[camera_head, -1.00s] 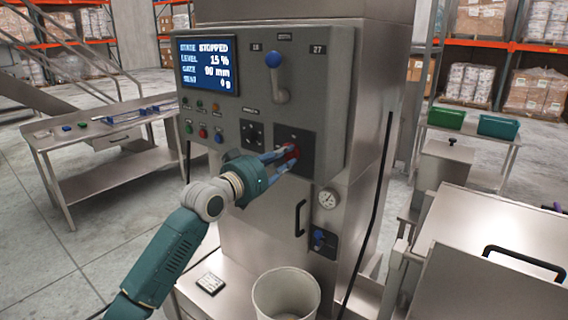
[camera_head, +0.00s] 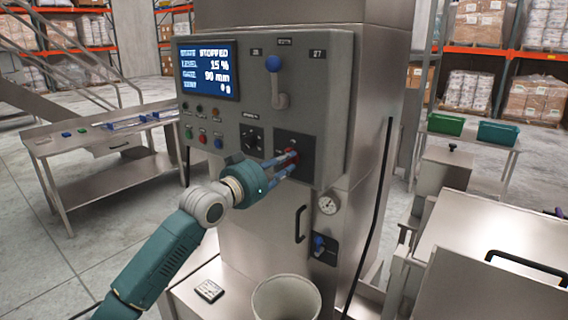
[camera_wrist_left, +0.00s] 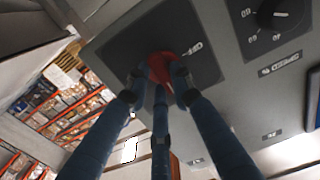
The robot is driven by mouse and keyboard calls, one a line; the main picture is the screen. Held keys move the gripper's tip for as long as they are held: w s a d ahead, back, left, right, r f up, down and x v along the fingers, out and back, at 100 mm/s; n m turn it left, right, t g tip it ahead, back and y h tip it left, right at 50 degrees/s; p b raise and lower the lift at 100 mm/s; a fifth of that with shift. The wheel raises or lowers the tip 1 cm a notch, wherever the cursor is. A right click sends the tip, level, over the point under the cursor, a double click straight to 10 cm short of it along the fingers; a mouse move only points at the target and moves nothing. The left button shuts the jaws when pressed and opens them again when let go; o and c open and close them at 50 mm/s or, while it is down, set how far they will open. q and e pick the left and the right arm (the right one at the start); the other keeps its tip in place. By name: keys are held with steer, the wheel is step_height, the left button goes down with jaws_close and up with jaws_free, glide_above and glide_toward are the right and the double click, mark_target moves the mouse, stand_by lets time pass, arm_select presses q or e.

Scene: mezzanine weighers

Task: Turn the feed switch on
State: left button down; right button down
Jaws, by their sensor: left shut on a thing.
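The feed switch looks to be the red knob (camera_head: 291,153) on a dark square plate (camera_head: 305,143) at the lower right of the grey control panel. My left gripper (camera_head: 290,160) is at this knob with its blue fingers around it. In the left wrist view the red knob (camera_wrist_left: 165,64) sits between the fingertips (camera_wrist_left: 160,75), which partly hide it. The screen (camera_head: 208,69) reads STOPPED, level 15 % and 90 mm. My right gripper is not in view.
A lever with a blue ball (camera_head: 273,64), a rotary dial (camera_head: 252,141) and several small buttons share the panel. Below are a black door handle (camera_head: 300,224), a gauge (camera_head: 327,205) and a blue valve handle (camera_head: 319,243). A pale bucket (camera_head: 286,283) stands beneath.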

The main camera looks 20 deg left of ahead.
arm_select(q)
steer(key=c, duration=1.5)
jaws_free()
steer(key=v, duration=1.2)
steer(key=shift+r, duration=0.1)
